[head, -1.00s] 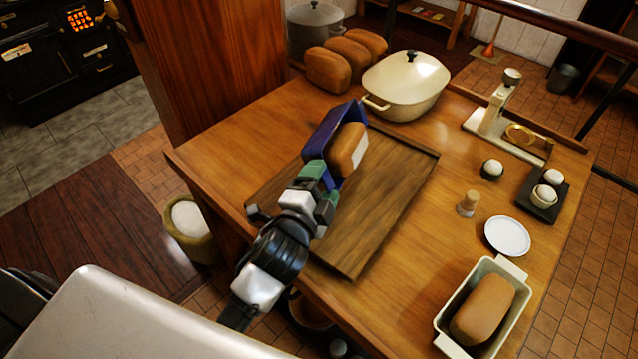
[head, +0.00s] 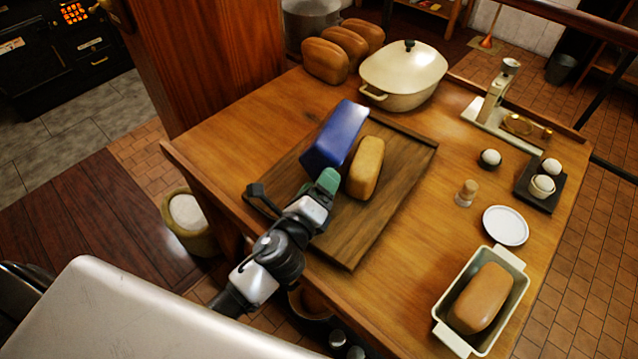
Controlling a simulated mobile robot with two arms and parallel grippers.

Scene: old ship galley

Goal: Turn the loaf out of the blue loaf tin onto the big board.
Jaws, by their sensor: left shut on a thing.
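The blue loaf tin (head: 338,138) is tipped over above the big board, its outer side facing up. My left gripper (head: 322,186) is shut on the tin at its near end. A golden loaf (head: 366,168) is out of the tin, on or just above the board to the tin's right. The gap under the loaf is hard to judge. The big board (head: 385,212) is dark wood with a raised rim and lies on the table. The tin's mouth is hidden. My right gripper is not in view.
Several objects stand around the board: a cream lidded pot (head: 405,75), loaves (head: 325,60) behind, a scale (head: 497,100), a pepper mill (head: 466,193), a white plate (head: 505,226) and a pale tin with a loaf (head: 481,299). The board's right half is clear.

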